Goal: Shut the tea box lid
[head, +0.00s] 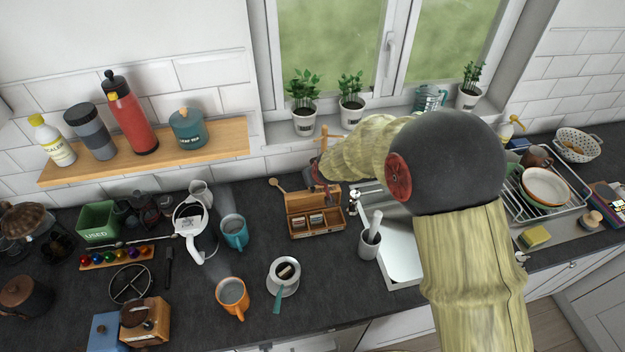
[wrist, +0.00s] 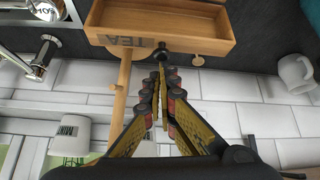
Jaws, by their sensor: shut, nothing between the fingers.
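The wooden tea box (head: 318,231) stands on the slate worktop left of the sink, and small packets show in its compartments. Its lid (head: 299,201) is open, raised at the back of the box on the wall side. In the wrist view a wooden panel (wrist: 180,30) marked TEA fills the top; it appears to be the raised lid. My gripper (wrist: 163,74) is shut and empty, its fingertips close to the marked edge. I cannot tell whether they touch it. In the head view my gripper (head: 318,178) is behind the box, partly hidden by my arm.
A wooden stick (wrist: 122,85) stands close beside my fingers. The tiled wall and the sill with potted plants (head: 304,105) are just behind. A teal mug (head: 234,233) stands left of the box, a grey crock (head: 370,245) right.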

